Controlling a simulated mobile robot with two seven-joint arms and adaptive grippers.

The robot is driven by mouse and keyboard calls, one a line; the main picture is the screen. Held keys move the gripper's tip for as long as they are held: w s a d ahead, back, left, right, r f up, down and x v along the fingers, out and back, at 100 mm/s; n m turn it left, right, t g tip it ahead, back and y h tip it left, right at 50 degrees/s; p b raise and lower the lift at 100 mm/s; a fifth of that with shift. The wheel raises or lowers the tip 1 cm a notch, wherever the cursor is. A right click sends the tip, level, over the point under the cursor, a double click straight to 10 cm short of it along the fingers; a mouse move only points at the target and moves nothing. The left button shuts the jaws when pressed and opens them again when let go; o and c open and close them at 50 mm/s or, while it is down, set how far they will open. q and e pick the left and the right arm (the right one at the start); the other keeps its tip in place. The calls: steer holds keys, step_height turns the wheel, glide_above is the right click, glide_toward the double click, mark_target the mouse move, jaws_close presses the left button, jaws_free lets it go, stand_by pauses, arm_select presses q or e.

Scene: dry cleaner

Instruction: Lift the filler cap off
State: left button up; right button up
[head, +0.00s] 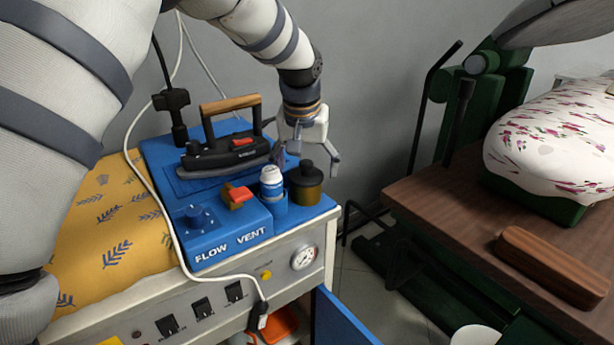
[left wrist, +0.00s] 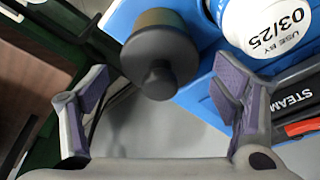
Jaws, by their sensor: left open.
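The filler cap (head: 308,173) is black with a small knob and sits on a dark olive-brass filler neck (head: 306,194) at the right corner of the blue top of the steam unit. In the left wrist view the black cap (left wrist: 160,58) shows from above with its knob toward the camera. My left gripper (head: 307,160) is open and empty, above and just behind the cap in the head view. In the left wrist view its two fingers (left wrist: 160,98) stand apart on either side of the cap, with the cap's knob between and beyond them. My right gripper is not in view.
A blue-and-white bottle (head: 271,184) stands close left of the cap. A black iron (head: 230,148) with a wooden handle rests behind it. A blue FLOW VENT control box (head: 226,226) is in front. A wooden table (head: 440,205) with a pressing form stands right, across a gap.

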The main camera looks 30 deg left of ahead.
arm_select(q)
steer(key=shift+r, duration=0.2)
steer(key=c, duration=1.2)
